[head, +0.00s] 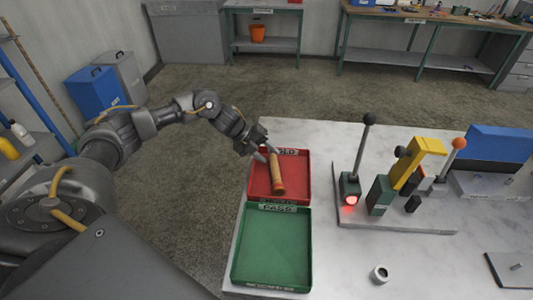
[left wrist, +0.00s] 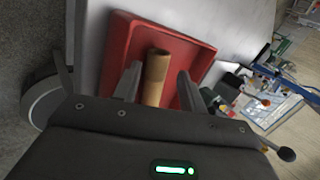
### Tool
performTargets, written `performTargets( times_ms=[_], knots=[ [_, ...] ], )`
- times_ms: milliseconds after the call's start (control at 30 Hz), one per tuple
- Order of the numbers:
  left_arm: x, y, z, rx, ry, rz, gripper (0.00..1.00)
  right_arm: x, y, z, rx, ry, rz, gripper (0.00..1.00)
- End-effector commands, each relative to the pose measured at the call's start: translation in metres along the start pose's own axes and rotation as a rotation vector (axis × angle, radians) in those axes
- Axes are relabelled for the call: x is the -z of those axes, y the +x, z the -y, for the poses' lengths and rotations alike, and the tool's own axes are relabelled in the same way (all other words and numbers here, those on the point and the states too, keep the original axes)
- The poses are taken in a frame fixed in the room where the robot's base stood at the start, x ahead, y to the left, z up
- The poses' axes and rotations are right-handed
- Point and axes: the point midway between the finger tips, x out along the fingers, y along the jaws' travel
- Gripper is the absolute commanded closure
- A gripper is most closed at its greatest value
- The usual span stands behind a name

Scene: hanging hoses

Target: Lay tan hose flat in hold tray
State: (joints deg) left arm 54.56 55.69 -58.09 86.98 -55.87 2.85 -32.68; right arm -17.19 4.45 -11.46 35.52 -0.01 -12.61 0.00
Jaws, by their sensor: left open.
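The tan hose (head: 277,178) is a short tube lying in the red hold tray (head: 298,158). It also shows in the left wrist view (left wrist: 156,75), where the red tray (left wrist: 196,45) is behind it. My left gripper (head: 262,152) is over the tray at the hose's far end. Its two fingers (left wrist: 158,85) are open, one on each side of the hose, with gaps visible between them and it. The hose's near end in the left wrist view is hidden by the gripper body. My right gripper is not in view.
A green pass tray (head: 272,247) stands directly in front of the red one and is empty. To the right is a fixture with levers and a yellow clamp (head: 420,163). A small ring (head: 380,274) lies on the white table (head: 345,245).

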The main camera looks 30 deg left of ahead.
Motion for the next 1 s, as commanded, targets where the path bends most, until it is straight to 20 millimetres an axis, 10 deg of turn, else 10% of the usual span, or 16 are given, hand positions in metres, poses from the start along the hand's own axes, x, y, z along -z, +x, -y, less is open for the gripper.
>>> performTargets(
  times_ms=[433,1000],
  knots=[
    [0.002,-0.006,-0.012,-0.023,-0.010,-0.004,0.49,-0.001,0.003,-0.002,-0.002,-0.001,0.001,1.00],
    [0.000,-0.098,0.001,-0.008,0.002,-0.001,0.49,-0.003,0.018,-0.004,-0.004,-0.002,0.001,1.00]
  ],
)
